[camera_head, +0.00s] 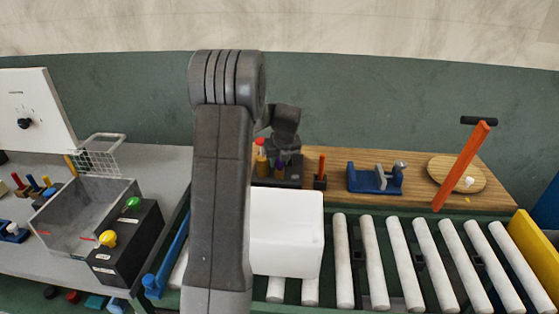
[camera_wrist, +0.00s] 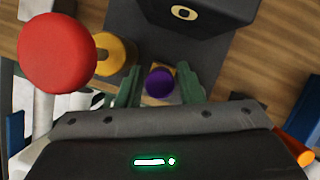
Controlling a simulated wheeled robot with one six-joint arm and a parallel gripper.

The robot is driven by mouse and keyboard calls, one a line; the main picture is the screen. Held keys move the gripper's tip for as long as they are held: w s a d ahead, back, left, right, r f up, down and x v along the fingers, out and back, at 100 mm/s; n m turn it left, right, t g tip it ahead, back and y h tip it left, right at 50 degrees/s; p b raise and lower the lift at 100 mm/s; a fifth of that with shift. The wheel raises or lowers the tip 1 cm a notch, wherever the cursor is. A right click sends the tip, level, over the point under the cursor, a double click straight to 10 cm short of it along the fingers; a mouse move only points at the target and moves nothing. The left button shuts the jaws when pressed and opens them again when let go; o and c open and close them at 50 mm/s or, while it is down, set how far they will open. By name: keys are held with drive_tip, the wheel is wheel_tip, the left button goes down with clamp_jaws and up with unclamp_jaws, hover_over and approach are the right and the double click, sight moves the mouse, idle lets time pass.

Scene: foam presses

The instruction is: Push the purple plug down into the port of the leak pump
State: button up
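The purple plug (camera_wrist: 160,82) shows as a round purple top in the wrist view, with my gripper's two green fingers (camera_wrist: 160,86) on either side of it. In the head view the purple plug (camera_head: 280,162) is a small patch under my dark wrist. The leak pump (camera_head: 276,183) is a dark block on the wooden board; its dark body also shows in the wrist view (camera_wrist: 135,35). The port under the plug is hidden, so its depth cannot be seen.
A red ball knob (camera_wrist: 57,55) on a pale rod and a yellow ring (camera_wrist: 115,50) stand left of the fingers. A dark block with a yellow oval mark (camera_wrist: 185,13) is just beyond. A white box (camera_head: 287,233) sits on the rollers in front.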

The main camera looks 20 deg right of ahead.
drive_tip(key=b+v, duration=0.1)
drive_tip(key=v, duration=1.1)
drive_tip(key=p+x, duration=0.1)
drive_tip(key=x, duration=1.1)
drive_tip(key=shift+f, duration=0.1)
drive_tip(key=shift+r, duration=2.3)
